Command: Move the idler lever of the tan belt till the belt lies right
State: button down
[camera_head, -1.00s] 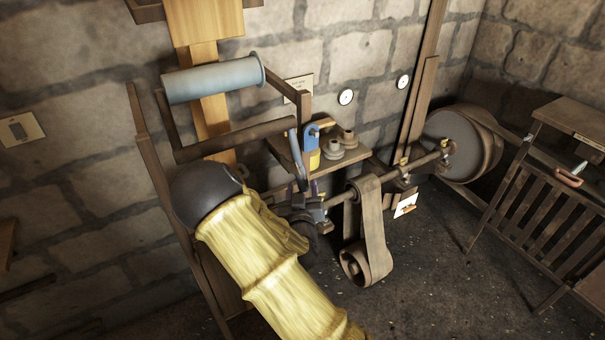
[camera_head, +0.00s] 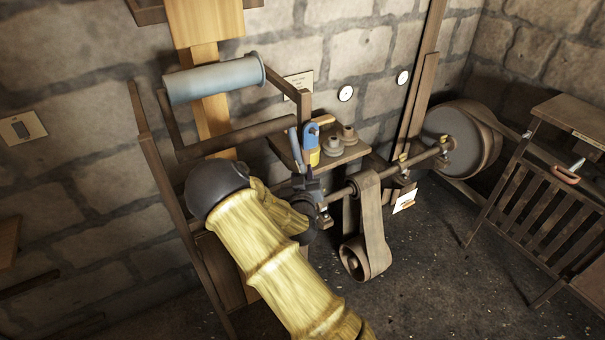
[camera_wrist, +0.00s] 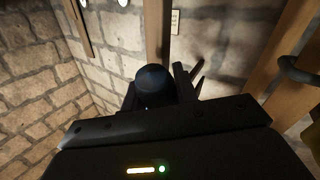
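A tan-brown belt (camera_head: 374,225) hangs in a loop from the long shaft down to a low pulley (camera_head: 352,262). My gripper (camera_head: 310,182) is left of the belt, near the shaft and in front of the small shelf. A slim blue-grey handle (camera_head: 294,143) stands just above it; I cannot tell whether this is the idler lever. In the wrist view, a dark blue rounded knob (camera_wrist: 155,84) lies between the two dark fingers of my gripper (camera_wrist: 157,92). The fingers are apart; whether they press on the knob is too dark to tell. My arm hides the parts behind it.
A shelf (camera_head: 355,152) holds a blue can (camera_head: 311,137) and grey stepped pulleys (camera_head: 340,141). A large wheel (camera_head: 455,137) with a belt is at the right, beside a slatted wooden frame (camera_head: 550,215). A grey-blue roller (camera_head: 213,79) is upper left. The floor at front right is clear.

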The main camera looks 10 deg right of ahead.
jog(key=shift+s+d+r+n+g+p, duration=0.2)
jog(key=shift+s+r+g+p, duration=0.2)
jog(key=shift+s+p, duration=0.15)
jog(key=shift+s+d+r+n+g+p, duration=0.15)
jog(key=shift+s+r+g+p, duration=0.2)
jog(key=shift+p, duration=0.2)
jog(key=shift+s+d+r+g+p, duration=0.15)
jog(key=shift+s+g+p, duration=0.25)
jog(key=shift+s, duration=0.15)
jog(key=shift+n, duration=0.25)
jog(key=c, duration=1.1)
grip_release()
jog(key=shift+s, duration=0.1)
jog(key=v, duration=0.9)
jog(key=shift+b, duration=0.35)
